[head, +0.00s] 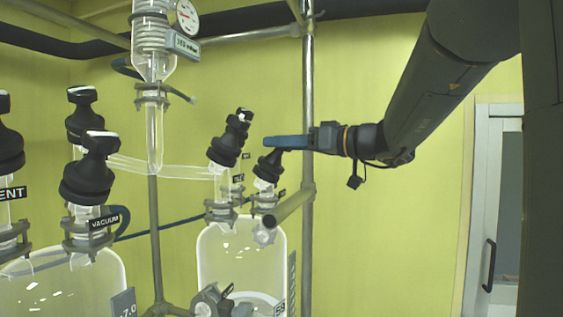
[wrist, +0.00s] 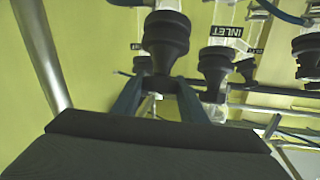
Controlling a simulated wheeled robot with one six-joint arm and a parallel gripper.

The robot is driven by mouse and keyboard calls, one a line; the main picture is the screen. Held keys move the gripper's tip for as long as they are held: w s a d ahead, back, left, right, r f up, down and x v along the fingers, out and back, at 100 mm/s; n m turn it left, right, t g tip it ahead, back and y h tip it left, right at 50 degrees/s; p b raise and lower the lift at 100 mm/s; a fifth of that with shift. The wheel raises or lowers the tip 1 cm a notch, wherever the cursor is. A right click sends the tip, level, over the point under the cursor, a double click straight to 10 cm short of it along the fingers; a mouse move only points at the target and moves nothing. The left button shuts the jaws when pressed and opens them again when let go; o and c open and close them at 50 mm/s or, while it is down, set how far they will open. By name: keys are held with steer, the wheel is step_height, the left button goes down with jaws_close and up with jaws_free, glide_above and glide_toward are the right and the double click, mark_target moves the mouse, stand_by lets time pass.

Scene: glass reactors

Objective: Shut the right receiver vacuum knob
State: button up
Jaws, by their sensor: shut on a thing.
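The right receiver is a clear glass vessel (head: 215,255) with black knobs on its top necks. My gripper (head: 272,142) reaches in from the right, level, and its blue fingers are shut on the top handle of the front right black knob (head: 267,168). In the wrist view this knob (wrist: 165,38) appears upside down, with its handle between the two fingers (wrist: 160,98). The label by this knob is too small to read. The fingers hide part of the handle, so I cannot tell its turn angle.
A taller black knob (head: 229,145) stands close left of the held one. A metal post (head: 308,100) rises just behind my gripper. The left vessel carries a knob (head: 88,170) labelled VACUUM. A glass condenser with a gauge (head: 186,17) stands at the back.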

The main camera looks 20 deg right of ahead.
steer(key=shift+m+t+h+b, duration=0.4)
steer(key=shift+m+b, duration=0.2)
steer(key=shift+b, duration=0.85)
steer(key=m+h+b, duration=0.2)
steer(key=b, duration=0.1)
steer(key=shift+f+t, duration=0.1)
steer(key=shift+t, duration=0.3)
